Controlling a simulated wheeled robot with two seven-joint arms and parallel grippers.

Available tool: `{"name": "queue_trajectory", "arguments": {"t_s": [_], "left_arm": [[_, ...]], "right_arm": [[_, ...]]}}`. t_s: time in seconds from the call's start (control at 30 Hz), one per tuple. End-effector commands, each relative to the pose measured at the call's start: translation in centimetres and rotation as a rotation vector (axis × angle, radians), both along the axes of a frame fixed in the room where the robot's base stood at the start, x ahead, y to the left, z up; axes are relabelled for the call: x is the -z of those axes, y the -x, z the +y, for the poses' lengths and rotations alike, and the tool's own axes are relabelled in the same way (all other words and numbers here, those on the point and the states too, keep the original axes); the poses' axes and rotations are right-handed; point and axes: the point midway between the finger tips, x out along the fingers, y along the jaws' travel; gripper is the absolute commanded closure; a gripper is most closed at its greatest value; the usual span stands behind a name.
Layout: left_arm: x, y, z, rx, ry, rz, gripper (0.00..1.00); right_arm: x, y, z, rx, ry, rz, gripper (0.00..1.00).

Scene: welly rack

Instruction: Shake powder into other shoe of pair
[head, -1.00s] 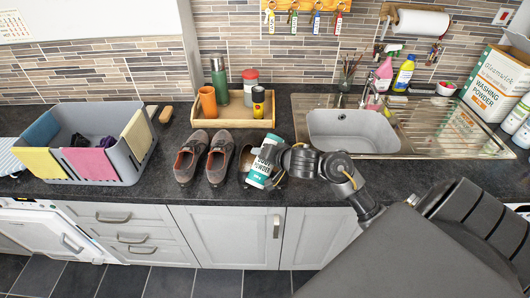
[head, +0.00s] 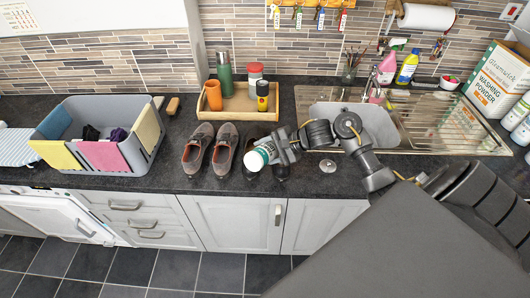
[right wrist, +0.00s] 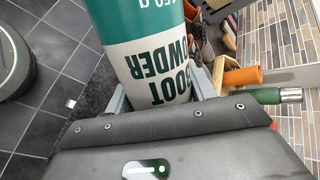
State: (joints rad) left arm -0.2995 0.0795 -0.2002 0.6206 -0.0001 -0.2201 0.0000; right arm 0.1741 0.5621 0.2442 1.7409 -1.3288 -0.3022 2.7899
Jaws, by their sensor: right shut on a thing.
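My right gripper (head: 284,148) is shut around a white and teal foot powder container (head: 264,154). The container is tilted steeply, its white end (head: 253,161) pointing down and to the left. In the right wrist view the container (right wrist: 150,50) fills the space between both fingers. Beneath and behind it is a brown shoe (head: 249,144), mostly hidden; a dark shoe part (head: 281,172) shows below my gripper. I cannot tell whether powder is coming out. To the left, two brown shoes, one (head: 197,150) and another (head: 225,150), stand side by side. My left gripper is not in view.
A wooden tray (head: 212,113) with an orange cup, green flask and tins stands behind the shoes. A grey crate (head: 150,160) is at the left, the sink (head: 345,112) at the right. A small round disc (head: 327,166) lies on the counter (head: 210,184).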

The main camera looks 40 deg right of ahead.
Motion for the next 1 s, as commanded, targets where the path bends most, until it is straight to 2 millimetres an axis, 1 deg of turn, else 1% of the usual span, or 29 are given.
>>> {"name": "queue_trajectory", "arguments": {"t_s": [0.43, 0.67, 0.87, 1.0], "left_arm": [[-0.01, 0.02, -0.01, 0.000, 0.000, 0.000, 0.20], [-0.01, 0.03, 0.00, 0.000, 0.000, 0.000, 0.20], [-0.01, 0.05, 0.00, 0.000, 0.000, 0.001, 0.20], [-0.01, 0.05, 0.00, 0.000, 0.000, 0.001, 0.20]], "right_arm": [[-0.10, -0.05, 0.01, 0.000, 0.000, -0.001, 0.76], [-0.84, -0.05, 0.03, 0.000, 0.000, -0.001, 0.76], [-0.80, -0.04, 0.04, 0.000, 0.000, -0.001, 0.76], [-0.29, 0.00, 0.04, 0.001, -0.001, 0.001, 0.76]]}}
